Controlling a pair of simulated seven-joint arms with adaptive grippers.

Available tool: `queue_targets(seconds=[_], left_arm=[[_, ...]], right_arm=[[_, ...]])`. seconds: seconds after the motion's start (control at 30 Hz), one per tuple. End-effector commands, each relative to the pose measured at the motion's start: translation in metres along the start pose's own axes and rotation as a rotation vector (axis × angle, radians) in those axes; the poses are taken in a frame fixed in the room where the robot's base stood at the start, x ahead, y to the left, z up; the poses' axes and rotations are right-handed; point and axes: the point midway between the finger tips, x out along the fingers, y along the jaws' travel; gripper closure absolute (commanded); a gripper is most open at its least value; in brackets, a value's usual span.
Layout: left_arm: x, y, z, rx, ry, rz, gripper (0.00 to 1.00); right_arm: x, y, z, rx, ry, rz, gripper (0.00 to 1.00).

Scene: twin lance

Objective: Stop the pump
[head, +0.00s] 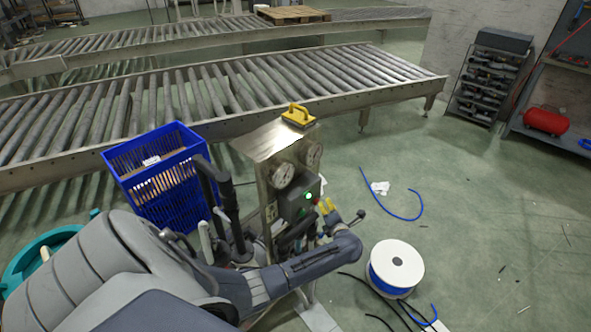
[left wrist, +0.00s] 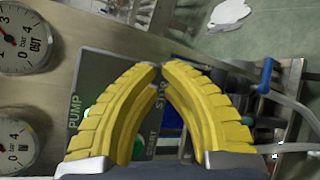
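The pump's dark control box (head: 298,206) sits on the front of a metal cabinet, with a lit green lamp (head: 309,196) and a small red part (head: 317,201) at its right edge. My left gripper's yellow fingers (head: 328,206) are just right of the box. In the left wrist view, the left gripper's fingertips (left wrist: 162,67) meet or nearly meet over the panel (left wrist: 104,66), with nothing seen between them. The panel reads PUMP and START, and part of it is hidden behind the fingers. I cannot tell whether the fingers touch it. My right gripper is not in view.
Two pressure gauges (left wrist: 25,38) are beside the panel. A blue crate (head: 150,175) stands left, a white-and-blue spool (head: 396,264) right. Roller conveyors (head: 240,90) run behind. Blue hose lies on the floor at right.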

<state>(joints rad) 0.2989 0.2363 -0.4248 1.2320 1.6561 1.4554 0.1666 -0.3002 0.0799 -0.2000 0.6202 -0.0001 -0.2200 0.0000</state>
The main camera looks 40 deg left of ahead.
Motion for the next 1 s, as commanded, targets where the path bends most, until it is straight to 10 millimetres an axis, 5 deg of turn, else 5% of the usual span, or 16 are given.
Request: queue_targets(seconds=[1.0], left_arm=[[0.0075,0.0040,-0.0042,0.000,0.001,0.000,1.00]], right_arm=[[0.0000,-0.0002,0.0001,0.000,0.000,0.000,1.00]])
